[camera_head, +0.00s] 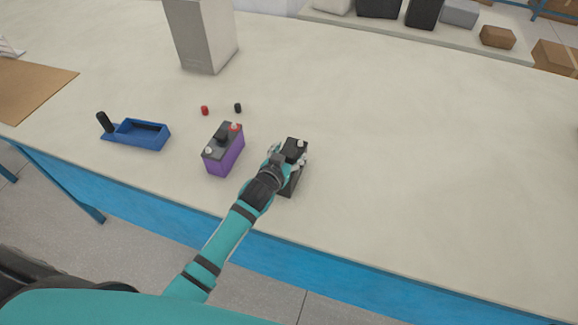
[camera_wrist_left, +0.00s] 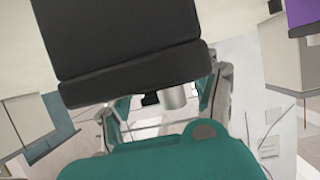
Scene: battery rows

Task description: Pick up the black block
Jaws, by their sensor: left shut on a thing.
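The black block (camera_head: 293,180), a battery-like box with pale terminals on top, is on the workbench right of the purple battery in the head view. My left gripper (camera_head: 286,156) is at its top and shut on it, covering part of it. In the left wrist view the black block (camera_wrist_left: 130,45) fills the upper middle, with the gripper fingers (camera_wrist_left: 165,100) at its near end. I cannot tell whether the block touches the bench. My right gripper is not in view.
A purple battery (camera_head: 225,155) stands close to the left. Beyond it are a blue tray (camera_head: 155,141) with a black handle, a red cap (camera_head: 204,110) and a black cap (camera_head: 238,107). A grey box (camera_head: 204,40) stands behind. The bench (camera_head: 430,170) is clear to the right.

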